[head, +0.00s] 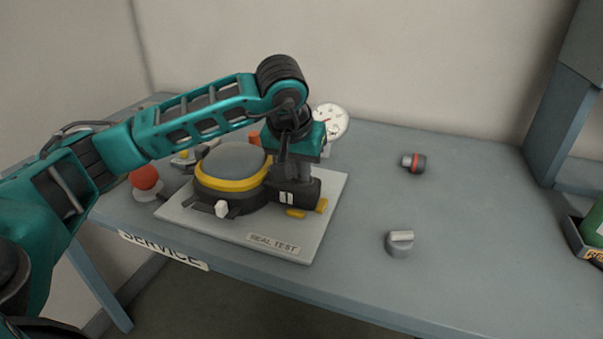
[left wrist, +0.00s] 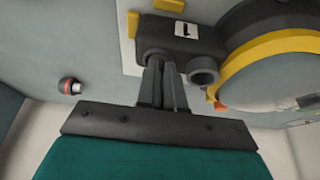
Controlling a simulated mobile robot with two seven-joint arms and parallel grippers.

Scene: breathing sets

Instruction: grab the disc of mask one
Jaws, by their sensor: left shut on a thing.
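Mask one (head: 232,168), a round grey face with a yellow ring and black base, sits on a pale test board (head: 275,235). A black block (head: 287,187) with a white label stands at its right side; the block also shows in the left wrist view (left wrist: 190,38), where the label reads 1. My left gripper (head: 293,170) reaches down from above at this block. In the left wrist view its fingers (left wrist: 165,72) are close together at the block's edge, shut on a small part. That part is mostly hidden, so I cannot tell its shape. My right gripper is not in view.
A white dial gauge (head: 330,122) stands behind the board. An orange-red ball (head: 145,178) is at its left. A red-banded black fitting (head: 413,163) and a grey knob (head: 400,244) lie on the blue-grey table (head: 480,220). A tray (head: 586,240) stands at far right. The table's right-hand middle is largely clear.

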